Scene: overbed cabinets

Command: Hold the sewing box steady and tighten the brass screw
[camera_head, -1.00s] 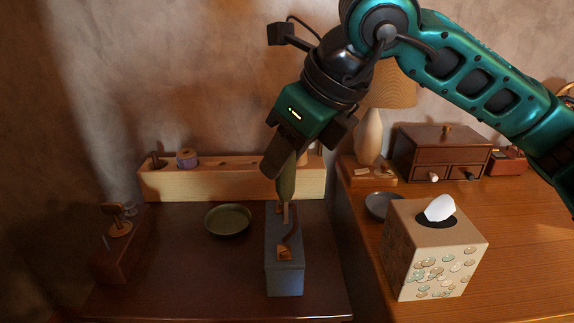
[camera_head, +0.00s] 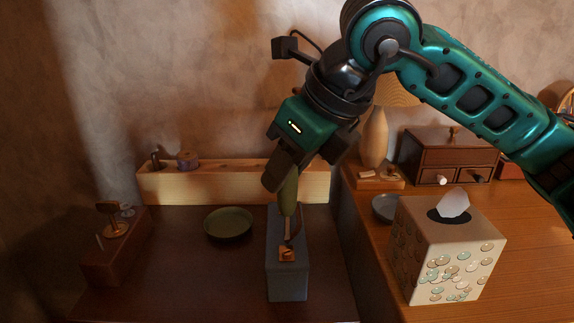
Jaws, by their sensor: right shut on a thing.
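A narrow blue-grey box (camera_head: 288,280), which looks like the sewing box, stands on the dark tabletop at the centre. A small brass-coloured fitting (camera_head: 287,254) is on its top toward the front; the screw itself is too small to make out. My right gripper (camera_head: 284,172) is above the back of the box, shut on a screwdriver with an olive handle (camera_head: 288,195). The screwdriver points down, slightly tilted, with its tip at or just behind the brass fitting; I cannot tell whether they touch. My left gripper is not in view, and nothing is seen holding the box.
A green dish (camera_head: 228,223) and a dark brown block with a wooden knob (camera_head: 115,245) lie to the left. A long wooden rack (camera_head: 225,188) stands behind. On the right-hand surface are a tissue box (camera_head: 450,250), a grey bowl (camera_head: 385,208), a lamp and a small drawer chest (camera_head: 452,158).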

